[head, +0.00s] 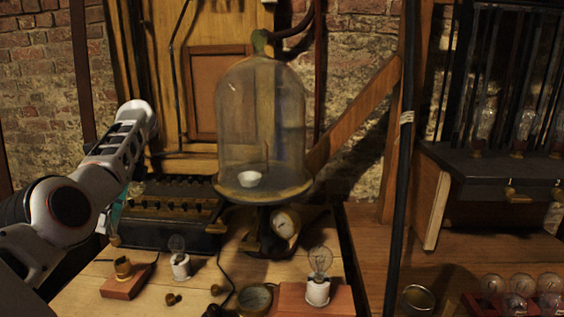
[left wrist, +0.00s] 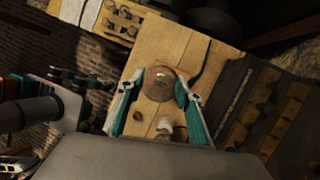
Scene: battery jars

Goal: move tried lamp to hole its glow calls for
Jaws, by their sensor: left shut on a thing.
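My left gripper (head: 117,218) points down at the table's left side, its teal fingers partly hidden by the wrist. In the left wrist view its two fingers (left wrist: 160,82) close on a round, clear glass lamp (left wrist: 158,87). I see no glow in it. In the head view only a small pale bit of the lamp (head: 115,240) shows under the fingers, above a brass socket on a wooden block (head: 122,287). A dark box (head: 165,228) with rows of fittings stands behind; I cannot make out its holes clearly. My right gripper is not in view.
A glass bell jar (head: 262,115) stands on a round plate at the middle. Bulbs in white holders stand at left (head: 180,265) and front (head: 318,290). Small brown knobs and a dark cord lie between. A red tray (head: 472,303) at bottom right holds several bulbs. A dark post (head: 398,230) stands right.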

